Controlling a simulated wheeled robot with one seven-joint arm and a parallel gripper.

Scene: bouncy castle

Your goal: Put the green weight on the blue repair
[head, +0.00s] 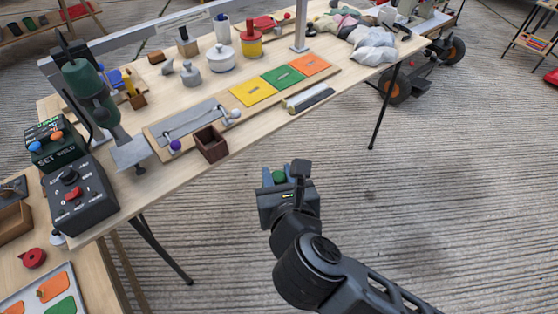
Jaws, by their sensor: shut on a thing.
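My gripper (287,172) is in the lower middle of the head view, over the concrete floor and in front of the table's near edge. It is shut on the green weight (279,176). Only a small round green part of the weight shows between the dark fingers; the rest is hidden. I cannot make out a blue repair for certain. A small blue item (115,79) shows at the far left of the table, partly hidden by a green machine. Yellow (253,93), green (284,77) and orange (310,64) patches lie in a row on the table.
The long wooden table (345,74) carries a brown open box (211,143), a white pot (221,58), a yellow-and-red pot (251,43) and sandbags (374,45). The green machine (90,85) and a black control box (82,198) stand at the left.

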